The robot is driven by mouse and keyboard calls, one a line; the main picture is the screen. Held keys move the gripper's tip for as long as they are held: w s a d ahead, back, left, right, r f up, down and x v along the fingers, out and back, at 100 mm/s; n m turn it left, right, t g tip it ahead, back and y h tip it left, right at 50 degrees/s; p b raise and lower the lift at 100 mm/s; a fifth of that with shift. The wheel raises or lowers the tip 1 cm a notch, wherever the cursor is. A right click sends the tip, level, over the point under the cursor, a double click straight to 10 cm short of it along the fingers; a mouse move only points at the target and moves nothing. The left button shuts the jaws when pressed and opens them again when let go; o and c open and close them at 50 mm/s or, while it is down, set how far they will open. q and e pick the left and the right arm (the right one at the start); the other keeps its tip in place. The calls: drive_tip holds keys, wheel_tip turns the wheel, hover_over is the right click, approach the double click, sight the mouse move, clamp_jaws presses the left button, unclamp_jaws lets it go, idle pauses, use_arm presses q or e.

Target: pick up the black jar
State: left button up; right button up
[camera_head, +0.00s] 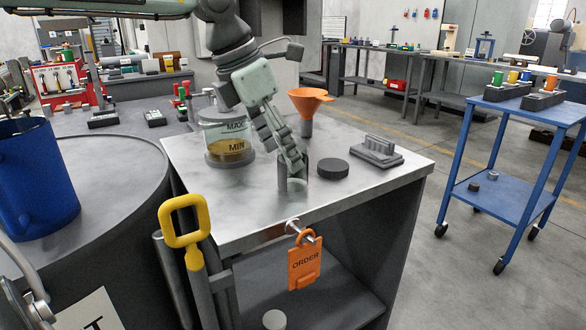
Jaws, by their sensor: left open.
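A flat black disc (333,168) lies on the bench just right of the fingers. My right gripper does not show.
A glass container marked MAX and MIN (228,140) stands left of my gripper. A yellow handle (185,225) and orange ORDER tag (304,262) are at the front.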

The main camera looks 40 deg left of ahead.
use_arm(q)
drive_tip(key=x, duration=0.5)
drive_tip(key=shift+w+d+f, duration=0.1)
drive_tip(key=shift+w+d, duration=0.1)
drive_tip(key=shift+d, duration=0.05)
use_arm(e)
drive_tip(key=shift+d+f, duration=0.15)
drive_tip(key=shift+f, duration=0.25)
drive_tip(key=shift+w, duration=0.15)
use_arm(q)
drive_tip(key=shift+c, duration=1.4)
drive_tip(key=c, duration=1)
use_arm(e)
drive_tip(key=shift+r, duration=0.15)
use_arm(q)
drive_tip(key=shift+r, duration=0.2)
